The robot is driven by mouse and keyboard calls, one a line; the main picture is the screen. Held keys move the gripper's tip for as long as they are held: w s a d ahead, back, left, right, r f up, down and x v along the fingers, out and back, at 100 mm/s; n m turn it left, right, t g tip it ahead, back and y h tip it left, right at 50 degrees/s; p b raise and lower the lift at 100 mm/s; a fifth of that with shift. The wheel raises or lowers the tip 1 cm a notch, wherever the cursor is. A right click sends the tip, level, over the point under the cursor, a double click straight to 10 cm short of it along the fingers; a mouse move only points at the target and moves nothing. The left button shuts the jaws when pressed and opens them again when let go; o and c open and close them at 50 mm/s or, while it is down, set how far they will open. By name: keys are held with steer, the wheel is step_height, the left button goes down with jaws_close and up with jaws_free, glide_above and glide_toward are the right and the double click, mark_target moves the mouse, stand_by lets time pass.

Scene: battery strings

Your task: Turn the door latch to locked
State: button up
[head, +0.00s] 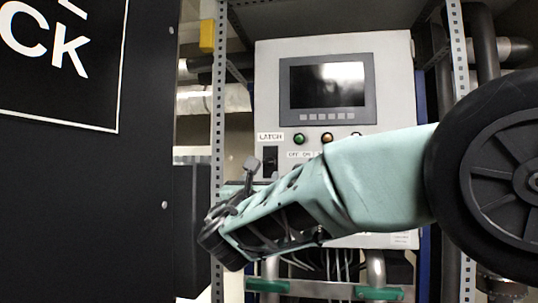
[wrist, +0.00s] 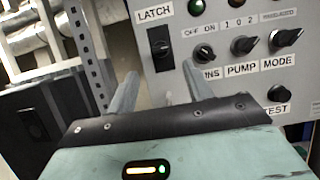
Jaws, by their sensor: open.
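The latch (wrist: 161,46) is a black upright plate with a small knob, under a white LATCH label on a light grey control panel, in the wrist view. It also shows in the head view (head: 270,156), partly hidden at its lower end by my gripper. The knob is too small to read its turn position surely. My gripper (wrist: 160,72) is open and empty. In the wrist view its two fingers point at the panel, their tips just below and to either side of the latch, and no contact is visible.
The panel (head: 400,80) has a screen (head: 327,87), lamps and several rotary knobs; the INS knob (wrist: 204,53) is close to my right finger. A perforated metal post (wrist: 88,50) stands left of the latch. A large black panel (head: 150,150) fills the left of the head view.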

mark_target(268, 163)
steer(key=p+x, duration=0.4)
steer(key=x, duration=0.4)
steer(key=shift+w+r+p, duration=0.1)
steer(key=shift+w+p, duration=0.2)
steer(key=shift+p, duration=0.05)
steer(key=c, duration=1)
